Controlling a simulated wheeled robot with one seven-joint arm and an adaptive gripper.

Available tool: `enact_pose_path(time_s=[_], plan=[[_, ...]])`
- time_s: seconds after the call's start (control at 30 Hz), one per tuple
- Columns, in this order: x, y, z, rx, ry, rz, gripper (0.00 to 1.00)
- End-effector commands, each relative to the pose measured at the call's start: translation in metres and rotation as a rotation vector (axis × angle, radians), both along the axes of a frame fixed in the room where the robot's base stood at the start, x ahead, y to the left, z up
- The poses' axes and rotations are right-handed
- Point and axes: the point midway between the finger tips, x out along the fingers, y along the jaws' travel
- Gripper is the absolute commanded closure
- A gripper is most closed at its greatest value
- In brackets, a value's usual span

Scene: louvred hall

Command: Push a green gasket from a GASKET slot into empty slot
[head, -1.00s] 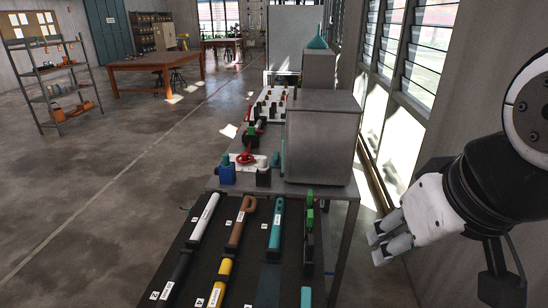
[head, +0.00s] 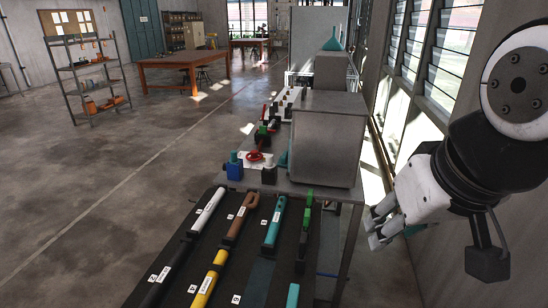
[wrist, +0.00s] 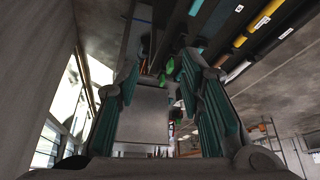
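My gripper (head: 380,229) hangs at the right in the head view, beside the bench and apart from everything on it. In the wrist view its two teal-padded fingers (wrist: 155,75) are spread with nothing between them. A dark board (head: 224,256) at the near end of the bench holds long coloured pieces beside small white labels. A bright green piece (head: 306,226) lies at its right side, next to a teal piece (head: 274,222). Another teal piece (head: 293,296) is cut off by the lower edge. The labels are too small to read, so I cannot tell the GASKET slot or the empty slot.
White (head: 208,212), brown (head: 243,217) and yellow (head: 209,281) pieces share the board. A large grey box (head: 327,140) stands behind it, with a blue item (head: 235,171) to its left. Louvred windows (head: 443,60) line the right wall. Open floor (head: 110,190) lies left.

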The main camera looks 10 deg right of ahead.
Motion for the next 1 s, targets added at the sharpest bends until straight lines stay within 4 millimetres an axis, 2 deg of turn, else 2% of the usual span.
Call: enact_pose_path(time_s=[0.27,0.47,0.63,0.77,1.0], plan=[[0.036,-0.002,0.008,-0.002,0.018,-0.028,0.65],[0.08,-0.002,0.012,-0.003,0.039,-0.061,0.65],[0.141,-0.002,0.005,-0.003,0.064,-0.103,0.65],[0.192,-0.002,-0.008,0.0,0.081,-0.136,0.65],[0.281,0.001,-0.056,0.007,0.112,-0.197,0.65]])
